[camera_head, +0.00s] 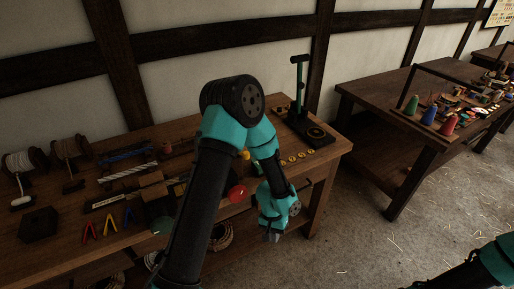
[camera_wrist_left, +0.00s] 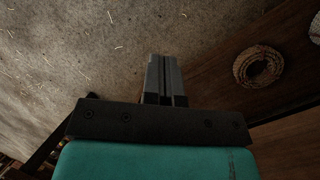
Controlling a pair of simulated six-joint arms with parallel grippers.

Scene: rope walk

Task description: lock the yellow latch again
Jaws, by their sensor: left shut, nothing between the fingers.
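My left gripper (camera_head: 272,236) hangs past the front edge of the near workbench, pointing down over the floor. In the left wrist view its two grey fingers (camera_wrist_left: 165,80) are together with nothing between them. A small yellow rounded piece (camera_head: 245,155) shows beside my left arm on the bench; I cannot tell whether it is the yellow latch. My left arm hides part of the bench around it. A red ball-like piece (camera_head: 237,194) shows near the bench front, left of the gripper. Only part of my right arm shows at the lower right; its gripper is out of frame.
The workbench (camera_head: 318,160) holds spools (camera_head: 72,148), a dark block (camera_head: 39,223), coloured V-shaped pieces (camera_head: 108,225) and a black stand (camera_head: 300,90). A rope coil (camera_wrist_left: 258,66) lies below. A second table (camera_head: 372,95) stands right; straw-strewn floor (camera_head: 380,245) between is open.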

